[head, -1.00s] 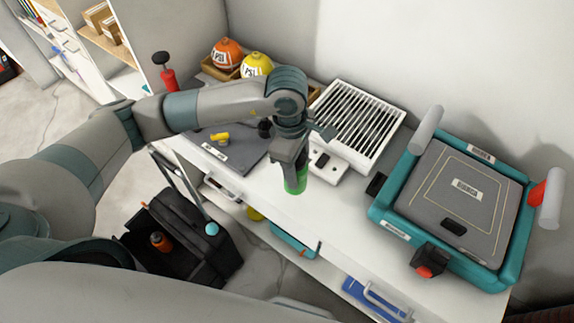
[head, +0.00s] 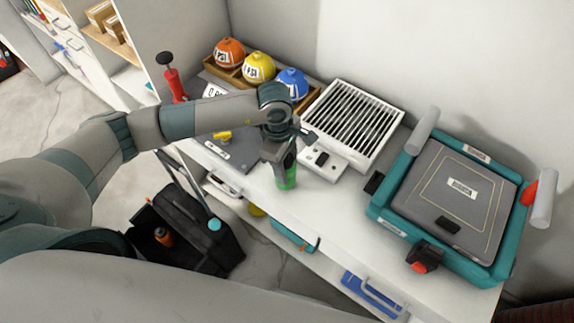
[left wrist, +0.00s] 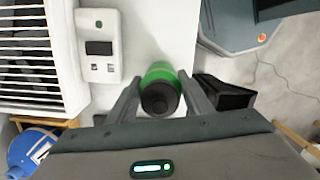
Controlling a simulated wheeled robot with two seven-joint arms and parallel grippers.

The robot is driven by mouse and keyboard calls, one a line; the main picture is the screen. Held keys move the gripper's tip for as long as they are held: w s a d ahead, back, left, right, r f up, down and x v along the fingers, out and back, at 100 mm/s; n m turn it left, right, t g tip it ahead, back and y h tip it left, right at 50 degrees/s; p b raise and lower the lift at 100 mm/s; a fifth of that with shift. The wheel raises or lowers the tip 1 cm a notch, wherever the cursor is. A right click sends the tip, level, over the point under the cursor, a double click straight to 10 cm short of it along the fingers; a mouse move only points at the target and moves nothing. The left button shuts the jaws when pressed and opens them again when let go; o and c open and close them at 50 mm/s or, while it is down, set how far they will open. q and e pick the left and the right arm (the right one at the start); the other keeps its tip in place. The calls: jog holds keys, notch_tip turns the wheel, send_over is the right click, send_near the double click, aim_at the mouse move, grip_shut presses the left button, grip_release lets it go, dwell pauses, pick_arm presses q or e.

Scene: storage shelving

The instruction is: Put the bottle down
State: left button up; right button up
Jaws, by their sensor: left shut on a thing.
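The green bottle (head: 286,179) with a dark cap is at the white shelf top (head: 335,225), near its front edge. In the left wrist view the bottle (left wrist: 160,75) sits between the two fingers, cap toward the camera. My left gripper (head: 284,163) is shut on the bottle from above. It also shows in the left wrist view (left wrist: 158,98). The bottle looks upright; I cannot tell whether its base touches the surface. My right gripper is not in view.
A white grille unit (head: 352,125) stands close behind the bottle. A teal-framed case (head: 378,210) is at the right. Orange, yellow and blue (head: 292,82) round objects sit in a wooden tray at the back left. A black open bin (head: 205,245) stands on the floor. White surface is clear right of the bottle.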

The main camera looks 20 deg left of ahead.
pick_arm(q)
jog(key=shift+f, duration=0.55)
jog(key=shift+f, duration=0.15)
jog(key=o, duration=1.2)
jog(key=shift+o, duration=0.2)
